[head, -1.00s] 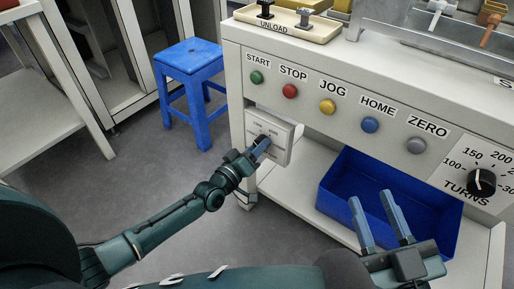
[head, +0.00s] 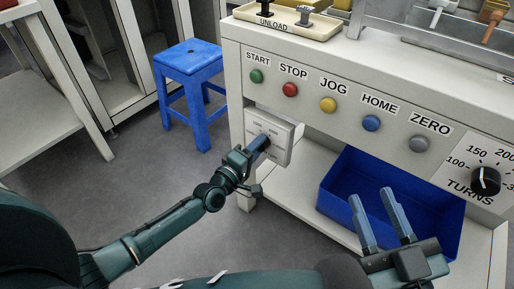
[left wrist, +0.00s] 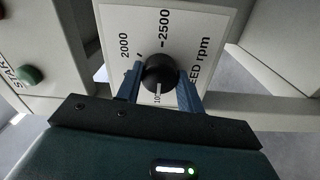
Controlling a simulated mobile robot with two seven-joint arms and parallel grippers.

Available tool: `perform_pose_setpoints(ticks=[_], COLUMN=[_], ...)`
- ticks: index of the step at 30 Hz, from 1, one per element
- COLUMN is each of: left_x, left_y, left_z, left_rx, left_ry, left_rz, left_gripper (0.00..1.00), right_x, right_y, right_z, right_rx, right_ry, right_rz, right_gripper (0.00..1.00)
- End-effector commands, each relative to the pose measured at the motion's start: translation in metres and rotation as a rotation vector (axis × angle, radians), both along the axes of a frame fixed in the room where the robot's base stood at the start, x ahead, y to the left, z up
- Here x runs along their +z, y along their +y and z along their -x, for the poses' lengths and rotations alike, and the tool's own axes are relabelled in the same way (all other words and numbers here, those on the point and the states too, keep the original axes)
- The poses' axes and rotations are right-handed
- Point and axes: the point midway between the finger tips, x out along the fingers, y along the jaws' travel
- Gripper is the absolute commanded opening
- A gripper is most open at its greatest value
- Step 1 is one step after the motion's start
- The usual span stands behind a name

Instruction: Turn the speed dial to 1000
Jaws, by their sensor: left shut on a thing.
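The speed dial (left wrist: 159,73) is a round black knob on a white plate marked "SPEED rpm" (left wrist: 195,25) in the left wrist view. The numbers 2000 and 2500 show beside it, and part of another number shows below the knob. In the head view the plate (head: 284,133) is on the left front of the bench, and my gripper hides the knob. My left gripper (left wrist: 160,80) is shut on the speed dial, one finger on each side; it also shows in the head view (head: 261,143). My right gripper (head: 381,215) is open and empty, in front of the blue bin.
Above the plate is a row of buttons, from START (head: 257,76) to ZERO (head: 419,144). A TURNS dial (head: 486,181) is at the right. A blue bin (head: 340,195) sits on the lower shelf. A blue stool (head: 190,60) stands at the left.

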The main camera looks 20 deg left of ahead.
Motion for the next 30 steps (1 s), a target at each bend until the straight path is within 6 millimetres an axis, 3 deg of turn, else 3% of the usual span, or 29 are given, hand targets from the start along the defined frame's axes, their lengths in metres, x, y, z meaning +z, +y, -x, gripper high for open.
perform_pose_setpoints(ticks=[13,14,21,30], left_x=[-0.0010,-0.0011,-0.0005,0.0000], left_y=[-0.0002,-0.0002,-0.0001,0.0013], left_z=[0.0007,0.0007,0.0003,0.0036], left_rx=[0.000,0.000,0.000,0.000], left_ry=[0.006,0.006,0.004,0.004], left_rz=[0.012,0.012,0.009,0.008], left_gripper=[0.15,0.40,0.59,0.59], right_x=[-0.0002,-0.0005,-0.0031,-0.0018], right_y=[0.0003,0.0003,0.0003,0.0001], right_z=[0.0008,0.0009,0.0006,-0.0001], right_rx=[0.001,0.001,-0.002,-0.006], right_ry=[0.003,0.003,0.010,0.011], right_rz=[-0.003,-0.003,-0.004,-0.006], right_gripper=[0.36,0.36,0.36,0.36])
